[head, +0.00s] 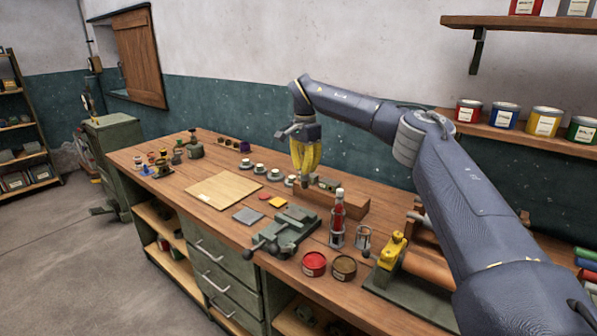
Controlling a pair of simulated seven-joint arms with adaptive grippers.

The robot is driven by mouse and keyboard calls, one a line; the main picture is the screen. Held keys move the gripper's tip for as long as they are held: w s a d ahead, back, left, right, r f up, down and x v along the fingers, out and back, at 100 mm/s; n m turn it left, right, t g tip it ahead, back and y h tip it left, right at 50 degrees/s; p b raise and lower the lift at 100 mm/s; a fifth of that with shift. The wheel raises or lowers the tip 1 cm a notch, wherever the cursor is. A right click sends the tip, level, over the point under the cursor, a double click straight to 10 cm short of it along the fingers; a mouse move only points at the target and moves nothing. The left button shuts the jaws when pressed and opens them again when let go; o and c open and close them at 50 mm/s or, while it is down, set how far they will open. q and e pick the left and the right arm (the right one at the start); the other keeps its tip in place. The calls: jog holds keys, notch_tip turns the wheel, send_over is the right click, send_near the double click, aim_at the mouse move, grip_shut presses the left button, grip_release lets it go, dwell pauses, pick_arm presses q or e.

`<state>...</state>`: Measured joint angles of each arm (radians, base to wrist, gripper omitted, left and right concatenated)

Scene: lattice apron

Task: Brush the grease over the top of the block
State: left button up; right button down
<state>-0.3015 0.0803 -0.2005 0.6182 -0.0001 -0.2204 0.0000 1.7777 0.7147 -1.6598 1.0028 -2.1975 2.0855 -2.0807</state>
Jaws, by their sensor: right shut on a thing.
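My right gripper (305,172) has yellow fingers and points down above the back middle of the workbench. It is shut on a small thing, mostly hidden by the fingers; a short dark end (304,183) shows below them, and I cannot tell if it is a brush. A long brown wooden block (352,207) lies just right of the gripper, with a small grey-green item on or behind it. I cannot tell whether the held thing touches anything. Two open tins, one red (314,262) and one brown (344,267), stand at the front edge; which holds grease is unclear. My left gripper is out of view.
A grey-green vise (290,228) and a red bottle in a stand (338,215) are in front of the block. A pale board (223,189) lies left, with several small cups (260,169) behind it. A yellow-topped tool (392,250) stands right, beneath my right arm.

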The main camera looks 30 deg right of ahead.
aim_at(304, 180)
jog(key=shift+w+a+f, duration=0.1)
jog(key=shift+w+f, duration=0.1)
jog(key=shift+f, duration=2.25)
jog(key=shift+r, duration=0.1)
